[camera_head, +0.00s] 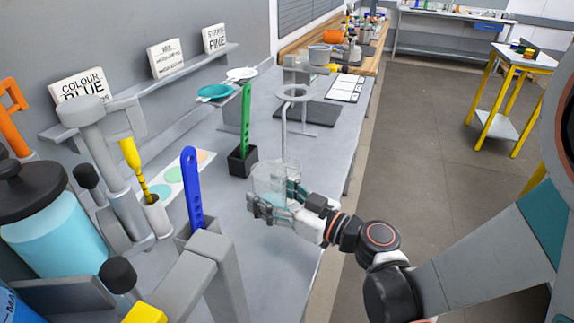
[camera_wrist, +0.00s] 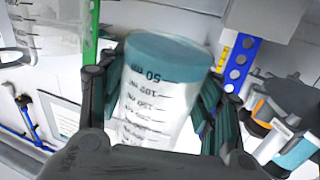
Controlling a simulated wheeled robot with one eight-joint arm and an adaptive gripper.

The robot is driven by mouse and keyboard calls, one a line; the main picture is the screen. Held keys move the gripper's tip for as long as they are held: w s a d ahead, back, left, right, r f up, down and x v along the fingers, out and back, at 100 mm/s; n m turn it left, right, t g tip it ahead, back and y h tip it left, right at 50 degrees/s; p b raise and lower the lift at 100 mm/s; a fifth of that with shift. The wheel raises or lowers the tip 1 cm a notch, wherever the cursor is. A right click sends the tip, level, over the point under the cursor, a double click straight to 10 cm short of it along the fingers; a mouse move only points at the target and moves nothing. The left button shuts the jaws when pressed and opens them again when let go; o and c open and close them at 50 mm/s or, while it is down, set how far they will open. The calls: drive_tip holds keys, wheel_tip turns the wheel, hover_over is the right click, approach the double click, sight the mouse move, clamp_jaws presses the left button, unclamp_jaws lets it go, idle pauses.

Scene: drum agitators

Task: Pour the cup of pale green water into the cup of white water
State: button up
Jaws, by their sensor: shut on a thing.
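My gripper (camera_head: 273,205) is shut on a clear graduated cup (camera_head: 272,178) above the grey bench. In the wrist view the cup (camera_wrist: 158,95) sits between the two fingers of my gripper (camera_wrist: 155,100). Its blue-green end is at the top of that picture, by the 50 mark, and the rest looks pale. I cannot tell how much liquid it holds. Another clear graduated vessel (camera_wrist: 42,28) shows partly at the top left of the wrist view. In the head view I cannot separate it from the held cup. I cannot make out white water in either view.
A green strip in a black holder (camera_head: 243,160) stands just left of the cup. A ring stand (camera_head: 292,95) is behind it. A blue strip (camera_head: 192,190), a yellow tool (camera_head: 133,165) and a blue bottle (camera_head: 55,235) crowd the left. The bench's right side looks clear.

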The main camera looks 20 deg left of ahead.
sight(274, 178)
drive_tip(key=shift+w+f+m+g+h, duration=0.15)
drive_tip(key=shift+w+f+m+h, duration=0.15)
drive_tip(key=shift+m, duration=0.45)
drive_tip(key=shift+w+f+m+g+h, duration=0.2)
drive_tip(key=shift+w+f+m, duration=0.1)
drive_tip(key=shift+m, duration=0.45)
drive_tip(key=r, duration=0.1)
drive_tip(key=r+m+p, duration=0.1)
drive_tip(key=shift+w+r, duration=0.3)
drive_tip(key=shift+r, duration=0.1)
drive_tip(key=shift+w+r+m+g+h+p, duration=0.3)
drive_tip(key=shift+w+r+m+g+p, duration=0.2)
drive_tip(key=shift+m+p, duration=0.55)
drive_tip(key=shift+w+r+m+p, duration=0.1)
drive_tip(key=shift+r+m+p, duration=0.35)
drive_tip(key=shift+p, duration=0.5)
drive_tip(key=shift+r+g, duration=0.1)
drive_tip(key=shift+g, duration=0.15)
drive_tip(key=shift+f+m+g+h+p, duration=0.3)
drive_tip(key=shift+m+p, duration=0.15)
drive_tip(key=shift+m, duration=0.35)
drive_tip(key=shift+f+m+g+p, duration=0.3)
drive_tip(key=shift+m+g+p, duration=0.4)
drive_tip(key=shift+m, duration=0.5)
